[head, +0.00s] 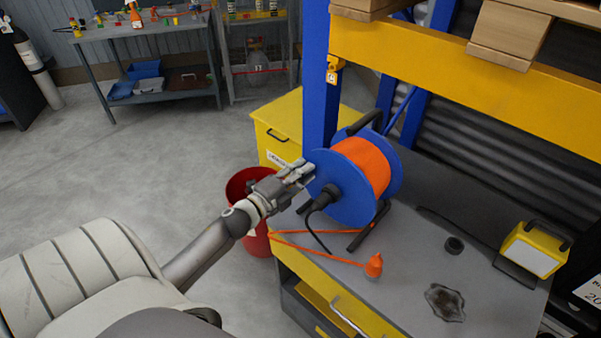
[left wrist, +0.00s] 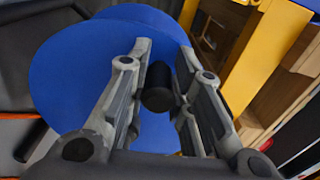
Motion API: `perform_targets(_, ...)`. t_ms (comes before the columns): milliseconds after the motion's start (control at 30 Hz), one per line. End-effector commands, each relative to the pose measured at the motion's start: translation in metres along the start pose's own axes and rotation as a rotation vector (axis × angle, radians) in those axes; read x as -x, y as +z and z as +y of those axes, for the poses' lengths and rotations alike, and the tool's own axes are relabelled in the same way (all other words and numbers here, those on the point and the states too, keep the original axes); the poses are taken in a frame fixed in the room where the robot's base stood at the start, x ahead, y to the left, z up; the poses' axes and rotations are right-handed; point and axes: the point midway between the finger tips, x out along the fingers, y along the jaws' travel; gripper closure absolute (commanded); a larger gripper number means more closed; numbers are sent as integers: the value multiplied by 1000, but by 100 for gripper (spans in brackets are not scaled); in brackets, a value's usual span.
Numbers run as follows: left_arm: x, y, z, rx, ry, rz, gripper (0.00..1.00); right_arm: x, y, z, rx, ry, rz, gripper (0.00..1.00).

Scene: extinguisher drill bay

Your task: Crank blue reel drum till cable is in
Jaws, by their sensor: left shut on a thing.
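The blue reel drum (head: 345,187), wound with orange cable (head: 367,166), stands upright in a black frame on the grey bench top. A stretch of loose orange cable (head: 318,255) lies over the bench's front left edge, with an orange plug (head: 373,265) on the top. My left gripper (head: 300,173) is at the left face of the drum. In the left wrist view its fingers (left wrist: 157,90) are closed around a black crank knob (left wrist: 158,88), in front of the blue drum face (left wrist: 75,65). My right gripper is not in view.
A blue upright (head: 319,80) rises behind the reel. A red bin (head: 257,240) and yellow box (head: 283,125) stand left.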

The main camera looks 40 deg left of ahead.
Motion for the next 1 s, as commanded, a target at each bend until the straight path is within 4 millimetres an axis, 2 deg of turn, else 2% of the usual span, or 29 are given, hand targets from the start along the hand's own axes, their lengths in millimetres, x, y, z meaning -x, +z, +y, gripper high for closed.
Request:
perform_targets(433, 0, -1, -1, -9, 0, 1, 100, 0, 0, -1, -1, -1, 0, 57)
perform_targets(467, 0, -1, -1, -9, 0, 2, 75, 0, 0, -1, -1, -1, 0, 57)
perform_targets(600, 0, -1, -1, -8, 0, 1, 57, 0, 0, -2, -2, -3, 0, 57)
perform_targets(1000, 4, -1, 0, -7, 1, 1, 57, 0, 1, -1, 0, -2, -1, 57)
